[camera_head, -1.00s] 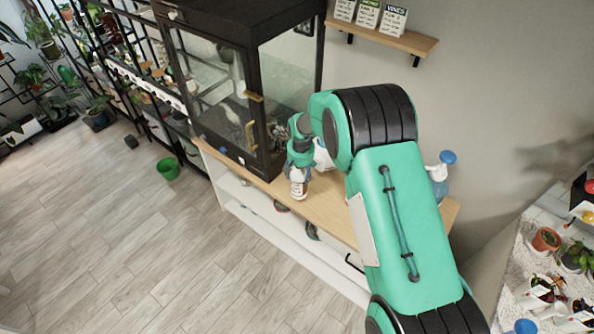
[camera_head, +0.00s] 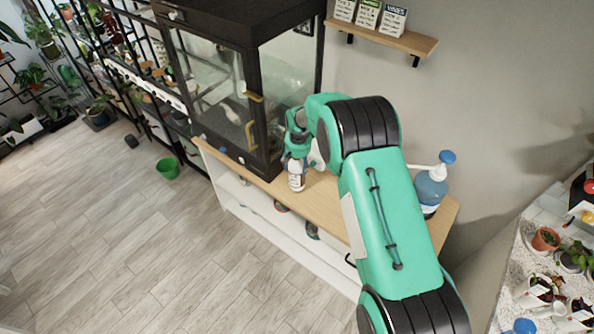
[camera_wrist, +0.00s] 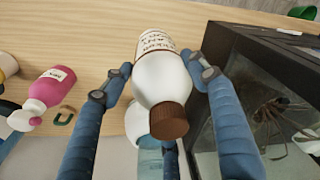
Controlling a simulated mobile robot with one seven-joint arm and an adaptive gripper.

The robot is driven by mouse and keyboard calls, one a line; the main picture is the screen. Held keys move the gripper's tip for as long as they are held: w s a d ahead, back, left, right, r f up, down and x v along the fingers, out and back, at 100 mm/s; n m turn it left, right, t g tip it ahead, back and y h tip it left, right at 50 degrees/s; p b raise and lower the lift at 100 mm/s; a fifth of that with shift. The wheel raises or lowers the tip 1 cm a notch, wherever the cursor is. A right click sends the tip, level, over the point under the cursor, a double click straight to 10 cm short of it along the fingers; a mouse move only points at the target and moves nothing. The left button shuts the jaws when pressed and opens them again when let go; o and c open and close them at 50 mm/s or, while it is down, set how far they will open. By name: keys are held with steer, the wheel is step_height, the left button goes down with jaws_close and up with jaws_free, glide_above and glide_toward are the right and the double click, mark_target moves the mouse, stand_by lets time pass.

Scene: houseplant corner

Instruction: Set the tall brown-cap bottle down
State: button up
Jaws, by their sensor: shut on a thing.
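The tall brown-cap bottle (camera_head: 297,178) is white with a printed label and is upright over the wooden shelf top (camera_head: 328,207), in front of the glass cabinet. In the wrist view the bottle (camera_wrist: 160,78) shows its brown cap towards the camera. My gripper (camera_head: 297,158) is shut on its sides, with a blue finger on each side in the wrist view (camera_wrist: 152,82). The bottle's base is over the wood, but I cannot tell whether it touches.
The dark-framed glass cabinet (camera_head: 262,110) stands close beside the bottle. A blue pump bottle (camera_head: 430,190) stands at the right end of the shelf top, partly behind my arm. A pink bottle (camera_wrist: 58,88) shows at the left of the wrist view.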

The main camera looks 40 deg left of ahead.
steer(key=shift+f, duration=1.65)
steer(key=o, duration=2)
steer(key=shift+s+d+r, duration=0.2)
steer(key=shift+r, duration=1.8)
steer(key=shift+s+d+r, duration=0.15)
steer(key=shift+d+r, duration=0.1)
steer(key=shift+r, duration=1.75)
steer(key=shift+s+d+r, duration=0.2)
steer(key=shift+r, duration=1.8)
